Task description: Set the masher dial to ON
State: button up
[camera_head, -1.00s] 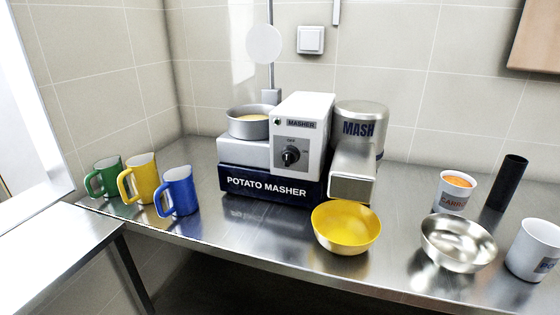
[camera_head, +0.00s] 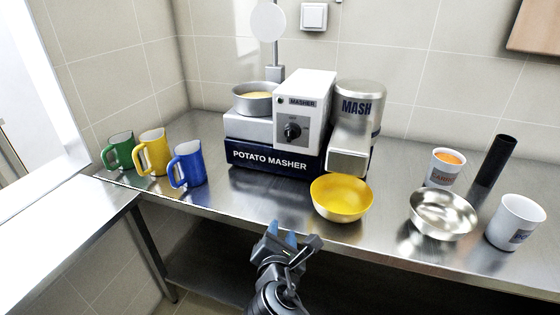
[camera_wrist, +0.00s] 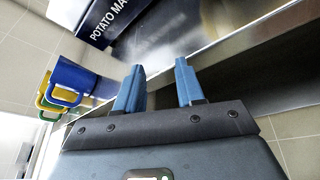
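The potato masher (camera_head: 268,158) stands on the steel counter against the wall, with a dark blue front and a white control box (camera_head: 305,88). Its black round dial (camera_head: 292,131) sits on a grey plate on the box's front; its pointer setting is too small to read. The masher also shows partly in the wrist view (camera_wrist: 108,22), without the dial. My gripper (camera_head: 283,236) is in front of the counter's edge, below and apart from the dial. Its two blue fingers (camera_wrist: 160,82) are spread with nothing between them.
A yellow bowl (camera_head: 341,199) stands under the masher's spout. Green (camera_head: 119,151), yellow (camera_head: 153,153) and blue (camera_head: 188,164) mugs stand at left. A steel bowl (camera_head: 443,214), a carrot cup (camera_head: 444,168), a black cylinder (camera_head: 494,160) and a white cup (camera_head: 515,222) stand at right.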

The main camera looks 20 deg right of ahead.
aim_at(288, 136)
jog(key=w+d+r+n+t+h, duration=0.15)
jog(key=w+r+n+h, duration=0.3)
jog(key=w+r, duration=0.75)
jog(key=shift+m+g+h, duration=0.25)
jog(key=shift+m+h, duration=0.1)
jog(key=shift+h, duration=0.1)
jog(key=w+d, duration=0.1)
jog(key=w+d+r, duration=0.1)
jog(key=w+d, duration=0.1)
jog(key=w+d+r, duration=0.1)
jog(key=d, duration=0.1)
jog(key=shift+w+r+p, duration=0.15)
jog(key=shift+w+p, duration=0.05)
jog(key=shift+p, duration=0.1)
jog(key=shift+c, duration=0.2)
grip_shut()
